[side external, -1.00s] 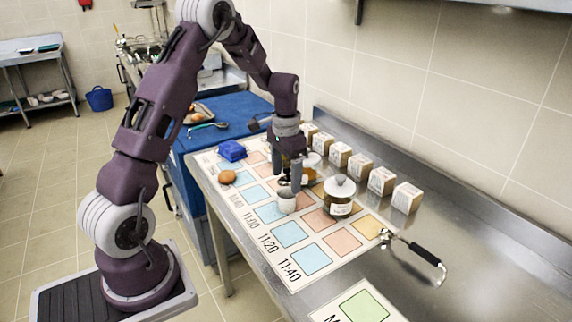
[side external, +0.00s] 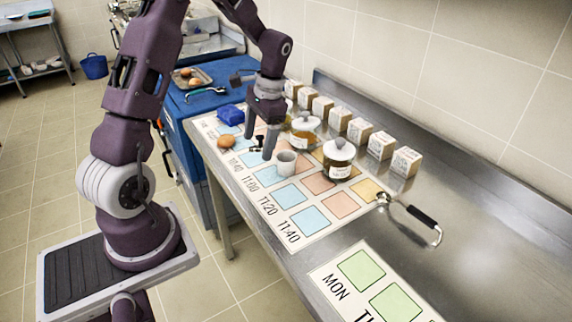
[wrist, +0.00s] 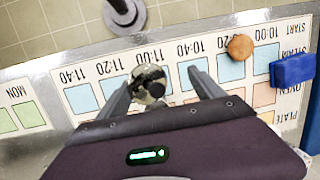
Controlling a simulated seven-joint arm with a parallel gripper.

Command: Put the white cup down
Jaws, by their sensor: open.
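The white cup (side external: 286,163) stands upright on the printed chart (side external: 268,206), at the blue square in the 11:00 row. My gripper (side external: 260,143) is open, its fingers pointing down just left of and behind the cup in the side view, with nothing held. In the wrist view the cup (wrist: 148,86) shows between the two spread fingers (wrist: 161,90), nearer the left one. Whether a finger still touches the cup cannot be told.
Lidded glass jars (side external: 339,160) (side external: 305,129) stand close right of the cup. Several cartons (side external: 357,131) line the back. A blue block (side external: 230,114) and a brown round item (side external: 226,142) lie left. A black-handled utensil (side external: 424,217) lies right. Front blue squares are clear.

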